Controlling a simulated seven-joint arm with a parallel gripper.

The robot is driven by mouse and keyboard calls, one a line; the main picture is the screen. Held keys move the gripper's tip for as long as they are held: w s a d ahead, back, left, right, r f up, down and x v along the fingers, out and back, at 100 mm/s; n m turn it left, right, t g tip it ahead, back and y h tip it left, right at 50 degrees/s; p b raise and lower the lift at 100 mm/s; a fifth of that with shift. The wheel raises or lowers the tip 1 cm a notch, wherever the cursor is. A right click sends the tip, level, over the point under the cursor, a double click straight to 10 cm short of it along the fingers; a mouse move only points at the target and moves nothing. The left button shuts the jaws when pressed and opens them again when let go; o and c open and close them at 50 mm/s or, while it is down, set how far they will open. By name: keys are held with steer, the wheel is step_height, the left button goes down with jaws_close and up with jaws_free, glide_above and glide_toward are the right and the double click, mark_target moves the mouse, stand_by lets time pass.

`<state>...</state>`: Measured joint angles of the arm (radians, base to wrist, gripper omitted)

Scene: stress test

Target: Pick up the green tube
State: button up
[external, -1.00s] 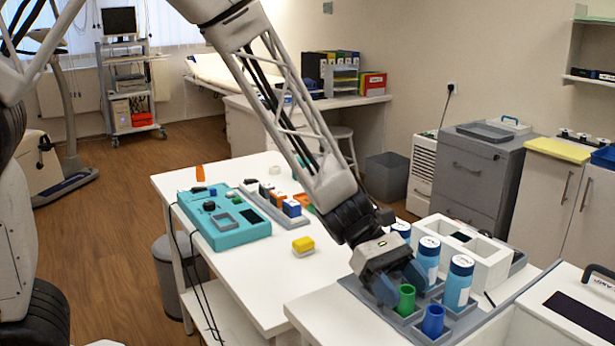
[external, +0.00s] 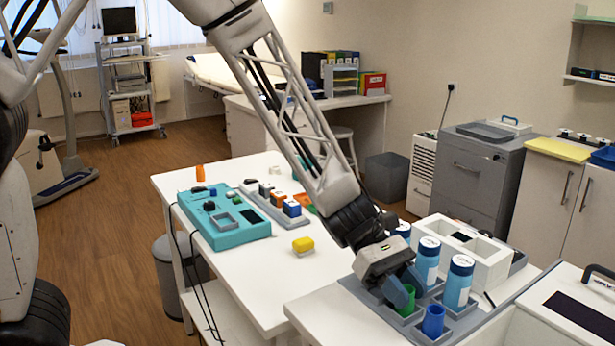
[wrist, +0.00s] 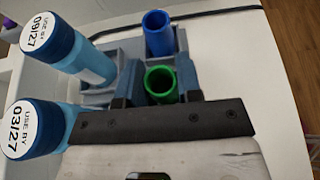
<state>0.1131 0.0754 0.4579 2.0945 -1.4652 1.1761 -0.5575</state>
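The green tube (external: 407,302) stands upright in the grey rack (external: 466,314), partly hidden behind a finger of my gripper (external: 405,286). In the wrist view the tube (wrist: 161,84) shows its open top between the two fingers of my gripper (wrist: 157,88). The fingers are apart, one on each side of the tube, with a visible gap on the left. The right finger is close to it; I cannot tell whether it touches.
A blue tube (external: 432,321) stands in the compartment beside the green one. Blue capped bottles (external: 459,283) with white labels stand in the rack close to the gripper. A white box (external: 462,250) stands behind them. The white table to the left has clear room.

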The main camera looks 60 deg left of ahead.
steer(key=shift+c, duration=1)
steer(key=shift+r, duration=0.75)
step_height(320, 180, up, 2)
steer(key=s+a+r, duration=0.1)
steer(key=s+a, duration=0.1)
steer(key=s, duration=0.5)
steer(key=s+a, duration=0.3)
steer(key=s, duration=0.5)
steer(key=shift+a+r, duration=0.35)
